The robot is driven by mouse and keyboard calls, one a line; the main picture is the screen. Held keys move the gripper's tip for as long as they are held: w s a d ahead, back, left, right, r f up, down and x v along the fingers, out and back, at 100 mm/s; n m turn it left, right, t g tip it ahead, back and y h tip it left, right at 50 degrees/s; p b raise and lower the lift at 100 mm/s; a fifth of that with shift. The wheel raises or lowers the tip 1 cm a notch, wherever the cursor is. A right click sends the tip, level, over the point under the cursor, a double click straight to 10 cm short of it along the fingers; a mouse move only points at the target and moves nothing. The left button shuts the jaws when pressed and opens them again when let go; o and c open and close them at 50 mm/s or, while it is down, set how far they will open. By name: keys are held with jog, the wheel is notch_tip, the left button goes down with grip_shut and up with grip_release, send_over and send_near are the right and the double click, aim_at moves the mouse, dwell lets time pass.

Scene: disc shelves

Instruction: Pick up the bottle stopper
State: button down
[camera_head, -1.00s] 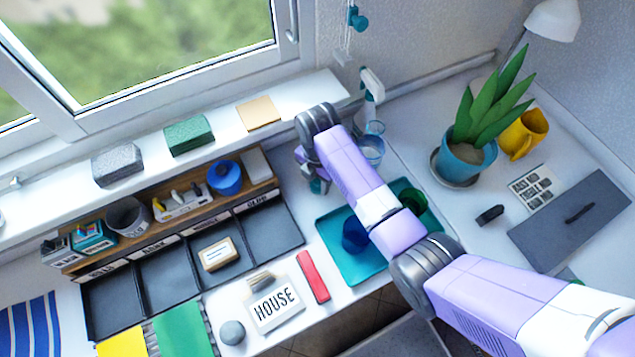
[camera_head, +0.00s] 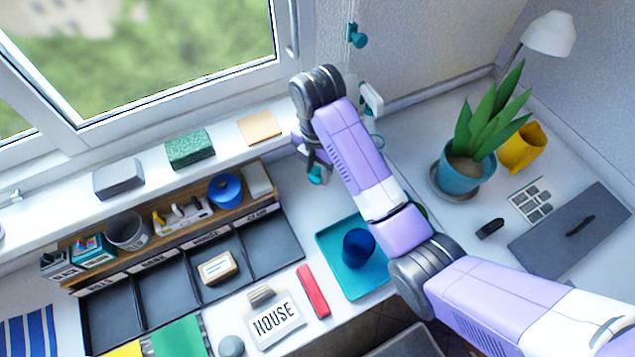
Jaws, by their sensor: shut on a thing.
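A small teal piece, which looks like the bottle stopper (camera_head: 316,176), shows at the tips of my gripper (camera_head: 317,169). My gripper is shut on it, pointing down above the white worktop, just right of the wooden shelf. My wrist and forearm hide part of the gripper, and the stopper's full shape cannot be made out.
A teal tray (camera_head: 337,277) with a blue cup (camera_head: 358,249) lies below my arm. A black sorting tray (camera_head: 271,250) is to the left. A windowsill (camera_head: 222,148) with several blocks runs behind. A potted plant (camera_head: 460,172) and yellow mug (camera_head: 521,148) stand right.

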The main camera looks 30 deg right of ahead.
aim_at(318, 170)
notch_tip(318, 170, up, 7)
jog(key=p, duration=0.5)
jog(key=shift+r, duration=0.15)
jog(key=shift+s, duration=0.1)
